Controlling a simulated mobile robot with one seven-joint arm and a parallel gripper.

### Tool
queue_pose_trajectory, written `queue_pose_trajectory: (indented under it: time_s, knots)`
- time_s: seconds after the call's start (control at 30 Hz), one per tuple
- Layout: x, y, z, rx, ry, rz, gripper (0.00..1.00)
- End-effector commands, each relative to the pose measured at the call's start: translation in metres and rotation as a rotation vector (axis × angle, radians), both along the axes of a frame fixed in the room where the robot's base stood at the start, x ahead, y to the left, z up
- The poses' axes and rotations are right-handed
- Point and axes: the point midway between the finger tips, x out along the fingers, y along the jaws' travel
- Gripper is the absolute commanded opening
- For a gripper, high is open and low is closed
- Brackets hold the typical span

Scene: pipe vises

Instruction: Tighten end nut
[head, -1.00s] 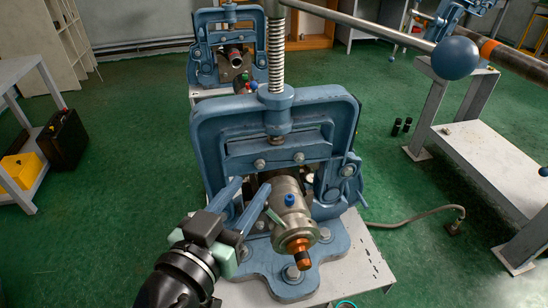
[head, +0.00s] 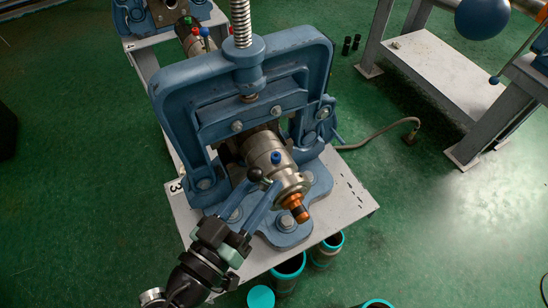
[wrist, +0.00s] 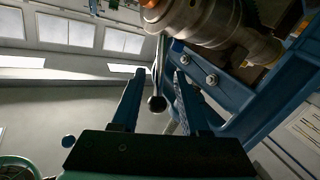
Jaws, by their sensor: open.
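A steel cylindrical fitting (head: 270,153) is held level in the blue pipe vise (head: 175,100). A steel collar (head: 292,187) and a copper-coloured threaded end (head: 297,207) form its near end. A short lever with a dark ball knob (head: 256,174) sticks out from its side. My gripper (head: 264,184) is open, with its blue fingers beside the collar at the lever. In the wrist view, the ball knob (wrist: 157,103) and its rod lie between the open fingers of my gripper (wrist: 160,75). I cannot tell whether either finger touches them.
The vise stands on a grey table (head: 345,195). Dark cups with turquoise rims (head: 288,266) stand below its front edge. Another bench (head: 430,65) is at the right, and a cable (head: 385,126) runs over the green floor. A second vise stand (head: 165,15) is behind.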

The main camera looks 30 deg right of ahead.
Motion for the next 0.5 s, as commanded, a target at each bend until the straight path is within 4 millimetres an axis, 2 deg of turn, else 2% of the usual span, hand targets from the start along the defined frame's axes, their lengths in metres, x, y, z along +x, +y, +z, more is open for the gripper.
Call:
queue_pose_trajectory:
  time_s: [0.03, 0.2, 0.5]
  knots:
    - [0.006, -0.010, 0.003, -0.002, 0.000, -0.005, 0.45]
    - [0.020, -0.032, 0.002, -0.001, 0.000, -0.003, 0.45]
    - [0.029, -0.045, 0.000, 0.001, -0.001, 0.001, 0.45]
